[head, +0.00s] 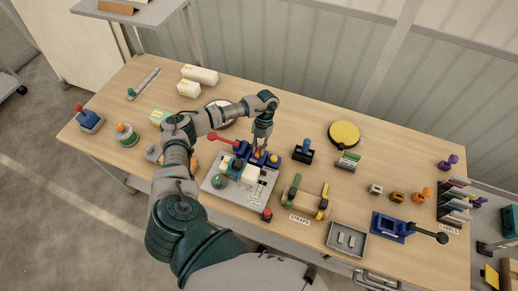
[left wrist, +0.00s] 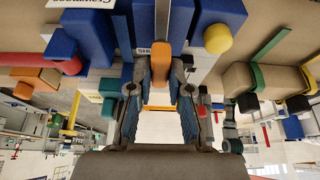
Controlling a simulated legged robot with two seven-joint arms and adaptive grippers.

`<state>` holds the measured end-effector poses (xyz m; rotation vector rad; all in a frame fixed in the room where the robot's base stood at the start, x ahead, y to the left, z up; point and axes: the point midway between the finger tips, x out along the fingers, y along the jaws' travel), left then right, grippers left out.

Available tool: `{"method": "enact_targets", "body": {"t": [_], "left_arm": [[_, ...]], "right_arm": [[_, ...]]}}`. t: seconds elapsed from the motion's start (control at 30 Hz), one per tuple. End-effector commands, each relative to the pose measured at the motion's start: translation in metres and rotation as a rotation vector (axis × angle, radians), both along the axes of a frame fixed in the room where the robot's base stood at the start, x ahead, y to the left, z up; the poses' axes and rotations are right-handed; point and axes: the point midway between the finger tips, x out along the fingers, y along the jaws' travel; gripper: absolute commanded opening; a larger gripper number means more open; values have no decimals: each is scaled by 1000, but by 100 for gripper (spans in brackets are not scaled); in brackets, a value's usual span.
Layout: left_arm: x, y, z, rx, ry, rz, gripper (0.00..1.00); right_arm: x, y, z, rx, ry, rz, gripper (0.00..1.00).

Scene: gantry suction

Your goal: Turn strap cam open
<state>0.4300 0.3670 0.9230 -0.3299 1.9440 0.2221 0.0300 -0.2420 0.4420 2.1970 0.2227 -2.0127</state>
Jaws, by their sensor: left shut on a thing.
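My left gripper (head: 260,148) reaches down onto the blue fixture on the grey base plate (head: 225,193). In the left wrist view its fingers (left wrist: 160,92) are shut on an orange knob (left wrist: 160,65), with blue blocks on both sides. The wood block with the straps (head: 305,201) lies to the right, behind the STRAPS label. It has a green strap (head: 293,192) and a yellow strap (head: 322,207) with dark fittings. The green strap also shows in the left wrist view (left wrist: 266,47), apart from the gripper. The cams' angle is too small to tell. My right gripper is out of view.
A red lever (head: 224,138) sticks out left of the fixture. A red button (head: 267,214) stands at the plate's front corner. A grey tray (head: 347,240) and a blue device with a black-knobbed lever (head: 391,227) are to the right.

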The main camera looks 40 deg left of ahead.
Motion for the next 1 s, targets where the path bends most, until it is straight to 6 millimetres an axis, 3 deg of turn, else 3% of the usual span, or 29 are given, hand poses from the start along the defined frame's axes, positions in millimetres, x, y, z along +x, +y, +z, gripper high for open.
{"method": "enact_targets", "body": {"t": [0.63,0.67,0.73,1.0], "left_arm": [[4,1,3,2,-13,-43,0],[4,1,3,2,-13,-43,26],[3,1,3,1,-11,-43,44],[1,0,2,1,-6,-44,44]], "right_arm": [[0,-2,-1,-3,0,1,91],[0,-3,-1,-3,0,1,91],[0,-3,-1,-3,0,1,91],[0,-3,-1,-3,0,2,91]]}}
